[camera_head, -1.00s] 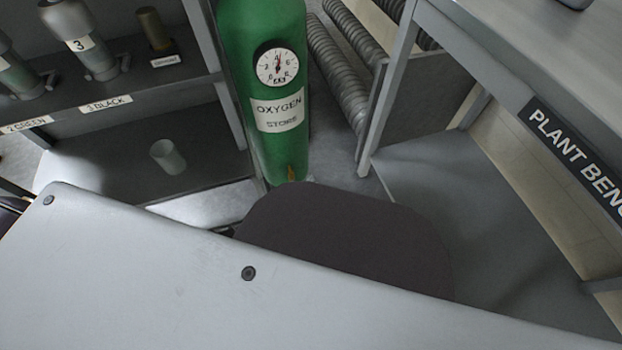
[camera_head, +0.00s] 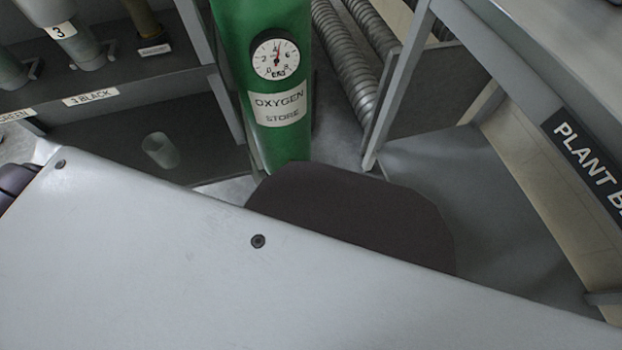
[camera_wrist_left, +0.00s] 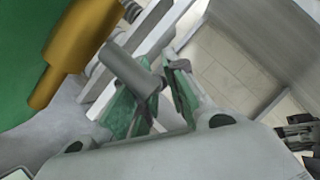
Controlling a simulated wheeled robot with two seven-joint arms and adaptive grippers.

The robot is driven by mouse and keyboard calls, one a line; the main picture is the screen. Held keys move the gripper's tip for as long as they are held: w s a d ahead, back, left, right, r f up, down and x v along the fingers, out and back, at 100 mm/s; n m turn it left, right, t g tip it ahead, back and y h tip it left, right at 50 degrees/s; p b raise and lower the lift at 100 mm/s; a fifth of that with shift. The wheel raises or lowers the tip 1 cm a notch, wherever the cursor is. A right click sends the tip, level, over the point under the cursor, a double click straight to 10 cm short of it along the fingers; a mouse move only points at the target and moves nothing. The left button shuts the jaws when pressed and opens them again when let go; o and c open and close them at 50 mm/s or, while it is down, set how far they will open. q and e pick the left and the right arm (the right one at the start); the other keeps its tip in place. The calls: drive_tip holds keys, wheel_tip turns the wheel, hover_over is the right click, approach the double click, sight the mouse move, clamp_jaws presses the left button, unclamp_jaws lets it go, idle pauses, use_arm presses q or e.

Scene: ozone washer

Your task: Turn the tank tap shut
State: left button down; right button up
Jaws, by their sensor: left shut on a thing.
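The green oxygen tank (camera_head: 262,28) stands at the top middle of the head view, with a round dial (camera_head: 276,58) and an "OXYGEN STORE" label (camera_head: 279,106). Its lower end is hidden behind dark and grey parts in the foreground. In the left wrist view the brass tap (camera_wrist_left: 88,35) sticks out beside the green tank (camera_wrist_left: 22,70). A short grey cylinder (camera_wrist_left: 128,68), apparently the tap's handle, sits at the fingers. My left gripper (camera_wrist_left: 160,92) is shut on it. My right gripper is in neither view.
A grey shelf unit (camera_head: 130,82) at left holds labelled cylinders, with a clear cup (camera_head: 160,150) on its lower level. Ribbed hoses (camera_head: 345,70) lie right of the tank. The plant bench (camera_head: 480,45) stands at right, with open floor space beneath.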

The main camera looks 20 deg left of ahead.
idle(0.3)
use_arm(q)
drive_tip(key=c, duration=1.4)
unclamp_jaws()
drive_tip(key=shift+s+a, duration=0.1)
drive_tip(key=shift+s, duration=0.05)
drive_tip(key=shift+v, duration=5.85)
